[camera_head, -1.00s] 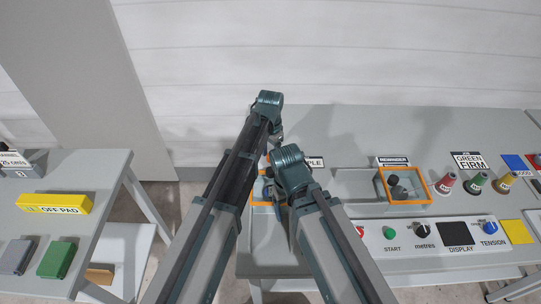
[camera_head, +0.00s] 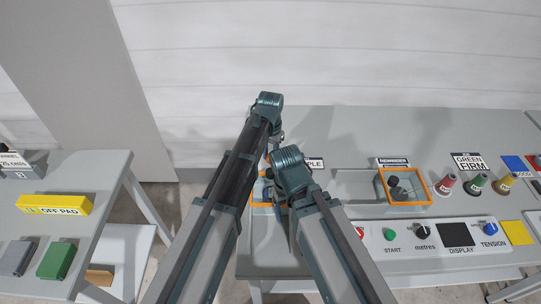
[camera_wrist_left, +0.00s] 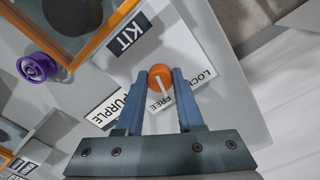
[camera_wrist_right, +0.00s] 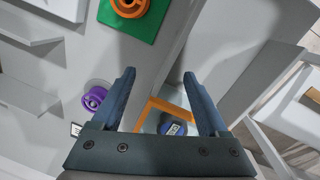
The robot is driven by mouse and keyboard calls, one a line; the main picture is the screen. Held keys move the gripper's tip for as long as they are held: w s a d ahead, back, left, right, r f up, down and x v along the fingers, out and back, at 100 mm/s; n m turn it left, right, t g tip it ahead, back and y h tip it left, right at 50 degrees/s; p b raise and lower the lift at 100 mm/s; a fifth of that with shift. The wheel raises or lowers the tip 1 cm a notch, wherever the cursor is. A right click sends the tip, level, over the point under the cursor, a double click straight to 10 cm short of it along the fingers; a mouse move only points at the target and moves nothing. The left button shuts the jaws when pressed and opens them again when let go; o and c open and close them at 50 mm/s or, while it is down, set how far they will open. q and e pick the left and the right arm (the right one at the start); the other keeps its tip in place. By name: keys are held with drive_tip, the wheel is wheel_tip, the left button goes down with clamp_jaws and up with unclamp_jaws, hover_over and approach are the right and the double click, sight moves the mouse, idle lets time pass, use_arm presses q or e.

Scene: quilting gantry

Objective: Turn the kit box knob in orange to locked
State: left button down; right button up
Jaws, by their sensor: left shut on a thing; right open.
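The orange kit box knob (camera_wrist_left: 160,76) is a round knob with a white pointer line, in the left wrist view. It sits beside a white label (camera_wrist_left: 181,87) reading LOCK and FREE; the line points toward the label, nearer FREE. My left gripper (camera_wrist_left: 160,75) is shut on the knob, a finger on each side. The kit box (camera_wrist_left: 99,41), with an orange rim and a KIT sign (camera_wrist_left: 129,33), is at the upper left. In the head view my arms hide the knob. My right gripper (camera_wrist_right: 160,75) is open and empty, above the bench near an orange-rimmed box (camera_wrist_right: 185,105).
A purple spool (camera_wrist_left: 37,67) stands near the kit box. In the head view, another orange-rimmed box (camera_head: 428,201), several thread cones and a control panel (camera_head: 405,234) lie to the right. A side table (camera_head: 98,165) stands left, across a floor gap.

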sight(270, 157)
use_arm(q)
drive_tip(key=n, duration=0.4)
drive_tip(key=shift+n, duration=2.6)
drive_tip(key=c, duration=0.5)
unclamp_jaws()
drive_tip(key=shift+c, duration=0.2)
drive_tip(key=shift+r, duration=0.15)
use_arm(e)
drive_tip(key=shift+r, duration=0.1)
use_arm(q)
wheel_tip(270, 157, up, 14)
drive_tip(key=p, duration=1.4)
drive_tip(key=shift+f, duration=0.2)
use_arm(e)
wheel_tip(270, 157, up, 14)
drive_tip(key=shift+f, duration=0.2)
